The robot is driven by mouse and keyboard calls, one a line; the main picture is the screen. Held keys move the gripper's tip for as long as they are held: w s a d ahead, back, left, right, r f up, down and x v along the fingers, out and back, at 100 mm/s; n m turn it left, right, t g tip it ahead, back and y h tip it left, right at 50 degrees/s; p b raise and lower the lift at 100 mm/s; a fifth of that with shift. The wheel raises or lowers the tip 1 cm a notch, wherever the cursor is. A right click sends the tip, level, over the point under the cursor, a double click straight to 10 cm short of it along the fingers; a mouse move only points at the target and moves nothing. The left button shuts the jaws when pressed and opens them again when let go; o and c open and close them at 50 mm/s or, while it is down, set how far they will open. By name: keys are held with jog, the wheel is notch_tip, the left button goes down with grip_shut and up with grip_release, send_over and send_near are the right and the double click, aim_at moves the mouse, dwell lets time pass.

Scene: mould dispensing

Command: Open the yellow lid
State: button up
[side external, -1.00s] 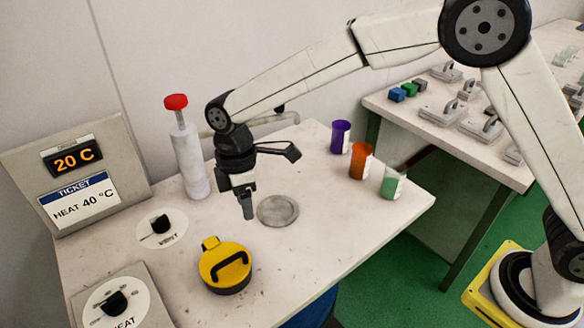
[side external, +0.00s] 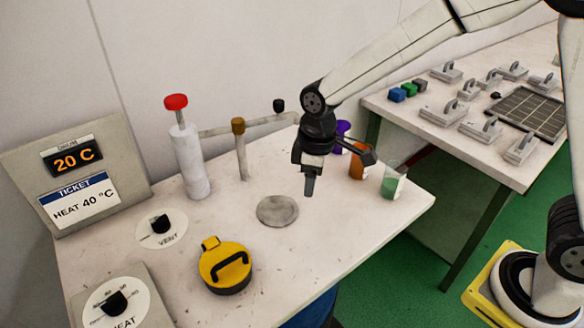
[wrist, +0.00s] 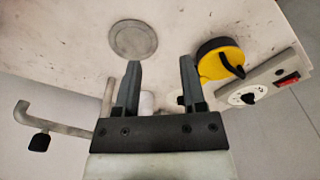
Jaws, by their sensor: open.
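The yellow lid (side external: 222,262) is round with a black arched handle (side external: 232,266) and a yellow tab at its back edge. It sits shut on a dark round base near the table's front left. In the wrist view the lid (wrist: 214,66) shows at upper right, beyond the right finger. My gripper (side external: 309,186) is to the right of the lid and above the table, apart from it. It points down, next to the grey disc. The wrist view shows its two fingers (wrist: 160,72) apart with nothing between them.
A grey disc (side external: 277,211) lies flat on the table. A white cylinder with a red knob (side external: 176,102), a pipe with a brown cap (side external: 238,126) and the vent dial (side external: 161,226) stand behind the lid. Orange (side external: 357,164) and green (side external: 393,181) cups are right of my gripper.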

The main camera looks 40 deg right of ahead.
jog(key=s+d+m+t, duration=0.1)
jog(key=s+d+m, duration=0.2)
jog(key=d, duration=0.2)
jog(key=shift+s+d, duration=0.35)
jog(key=shift+f, duration=0.15)
